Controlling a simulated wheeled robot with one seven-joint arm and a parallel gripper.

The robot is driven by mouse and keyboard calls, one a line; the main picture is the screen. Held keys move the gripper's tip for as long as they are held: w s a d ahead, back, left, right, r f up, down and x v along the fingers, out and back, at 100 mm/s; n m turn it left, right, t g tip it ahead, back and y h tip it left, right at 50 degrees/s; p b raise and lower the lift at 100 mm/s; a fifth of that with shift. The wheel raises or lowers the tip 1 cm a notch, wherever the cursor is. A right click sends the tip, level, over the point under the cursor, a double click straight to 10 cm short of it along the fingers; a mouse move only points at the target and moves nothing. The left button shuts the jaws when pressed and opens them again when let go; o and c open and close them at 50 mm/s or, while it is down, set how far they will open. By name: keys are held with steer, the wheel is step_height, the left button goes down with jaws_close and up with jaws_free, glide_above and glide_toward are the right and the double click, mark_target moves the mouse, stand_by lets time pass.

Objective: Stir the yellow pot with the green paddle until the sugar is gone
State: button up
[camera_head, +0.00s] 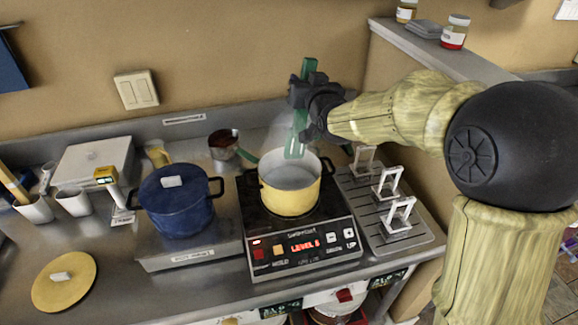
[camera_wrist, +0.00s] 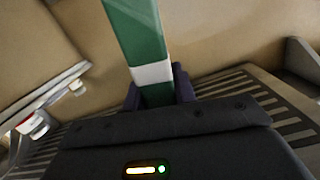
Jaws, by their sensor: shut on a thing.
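The yellow pot (camera_head: 289,200) stands uncovered on an induction plate (camera_head: 300,246) whose red display reads LEVEL and a digit I take as 5. Pale greyish liquid shows inside it; I cannot make out any sugar. My gripper (camera_head: 304,100) is shut on the green paddle (camera_head: 309,67) and holds it upright above the back of the pot. The paddle's slotted lower end (camera_head: 294,148) is at or just above the back rim; I cannot tell whether it touches the liquid. In the wrist view the green paddle with a white band (camera_wrist: 152,73) rises from between my fingers.
A blue lidded pot (camera_head: 176,208) stands left of the plate, and a yellow lid (camera_head: 64,282) lies front left. A small saucepan (camera_head: 223,146) sits behind. A slotted rack with white holders (camera_head: 397,214) is close on the right. Jars (camera_head: 455,32) stand on the upper ledge.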

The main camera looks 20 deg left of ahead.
step_height(320, 180, up, 3)
steer(key=shift+r+p, duration=0.1)
steer(key=shift+p, duration=0.4)
stand_by(0.3)
